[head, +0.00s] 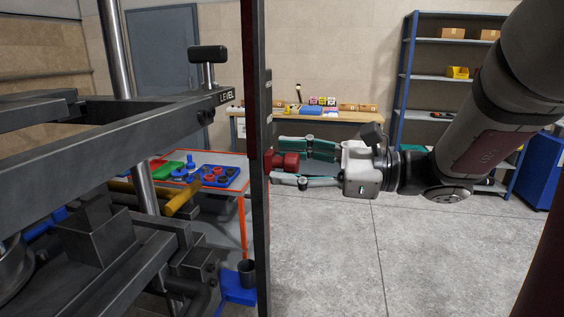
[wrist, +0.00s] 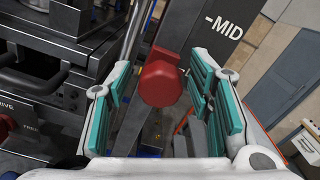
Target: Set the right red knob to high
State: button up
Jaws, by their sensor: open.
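The right red knob (head: 290,161) sticks out from the dark upright post (head: 257,220) of the press in the head view. In the wrist view the red knob (wrist: 160,82) is in the middle, beside a "-MID" mark (wrist: 224,26) on the post. My gripper (head: 280,161) reaches in from the right. Its teal-padded fingers are open, one above and one below the knob in the head view. In the wrist view my gripper (wrist: 158,78) has one finger on each side of the knob, with gaps showing. I cannot tell whether either finger touches it.
A second red knob (wrist: 6,127) shows at the left edge of the wrist view, near partly visible lettering. A black-handled lever arm marked "LEVEL" (head: 227,97) crosses the head view's left. A blue tray (head: 215,177) stands behind the post. Open floor (head: 330,250) lies below my arm.

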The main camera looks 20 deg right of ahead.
jog(key=shift+c, duration=0.4)
grip_shut()
notch_tip(320, 180, up, 12)
jog(key=p, duration=0.7)
jog(key=shift+s+f, duration=0.15)
jog(key=shift+f, duration=0.1)
jog(key=shift+r+p, duration=0.3)
jog(key=shift+r, duration=0.3)
jog(key=shift+o, duration=0.2)
grip_release()
jog(key=shift+o, duration=0.2)
jog(key=shift+f, duration=0.1)
